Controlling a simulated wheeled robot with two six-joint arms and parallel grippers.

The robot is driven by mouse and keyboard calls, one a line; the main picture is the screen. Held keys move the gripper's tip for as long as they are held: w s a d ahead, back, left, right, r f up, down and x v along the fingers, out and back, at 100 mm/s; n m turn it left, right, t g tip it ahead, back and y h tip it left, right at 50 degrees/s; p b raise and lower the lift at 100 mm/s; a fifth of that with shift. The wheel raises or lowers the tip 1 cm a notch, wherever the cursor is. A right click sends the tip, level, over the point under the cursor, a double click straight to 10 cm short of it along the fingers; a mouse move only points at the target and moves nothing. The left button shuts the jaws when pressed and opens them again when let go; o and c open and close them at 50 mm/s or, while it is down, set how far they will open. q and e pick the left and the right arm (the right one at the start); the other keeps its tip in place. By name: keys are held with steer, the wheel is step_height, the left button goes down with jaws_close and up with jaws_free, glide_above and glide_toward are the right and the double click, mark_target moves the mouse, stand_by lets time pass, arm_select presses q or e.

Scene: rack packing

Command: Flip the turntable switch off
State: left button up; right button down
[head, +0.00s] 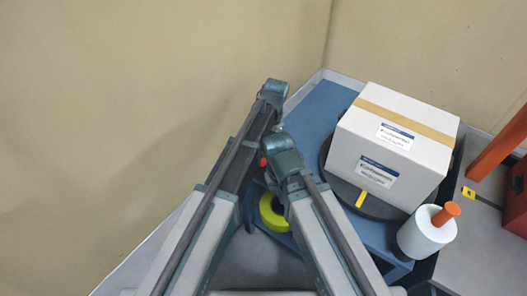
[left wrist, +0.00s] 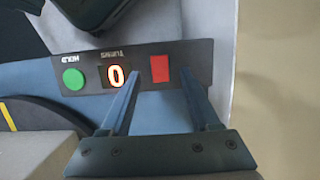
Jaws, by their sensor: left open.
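The control panel (left wrist: 135,60) shows in the left wrist view, upside down, with a red switch (left wrist: 160,69), a display reading 0 (left wrist: 116,76) and a green button (left wrist: 73,80) marked HOLD. My left gripper (left wrist: 160,76) is open and empty. Its two fingers appear on either side of the red switch; I cannot tell how far above the panel they are. The dark turntable (head: 328,165) carries a white carton (head: 375,150) in the head view. The turntable also shows at the lower left of the wrist view (left wrist: 30,116). In the head view, my arm links hide the panel and both grippers.
A yellow-green ring (head: 270,215) lies beside my arms. An orange post (head: 497,145) and a red case (head: 517,200) are at the far right. A beige wall (head: 130,90) is close behind my arms.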

arm_select(q)
steer(key=p+v, duration=0.9)
steer(key=v, duration=0.1)
steer(key=shift+r, duration=0.3)
steer(key=s+a+r+n+t+p, duration=0.1)
steer(key=s+a+r+p, duration=0.2)
steer(key=s, duration=0.6)
steer(key=s+a+r+n+t+p, duration=0.1)
steer(key=s+a+r+n+p, duration=0.1)
steer(key=s, duration=0.8)
steer(key=a+r+p, duration=0.1)
steer(key=a+p, duration=0.1)
steer(key=a, duration=0.1)
steer(key=shift+s+r+h, duration=0.2)
steer(key=shift+s+h, duration=0.1)
steer(key=shift+s, duration=0.05)
steer(key=shift+a, duration=0.15)
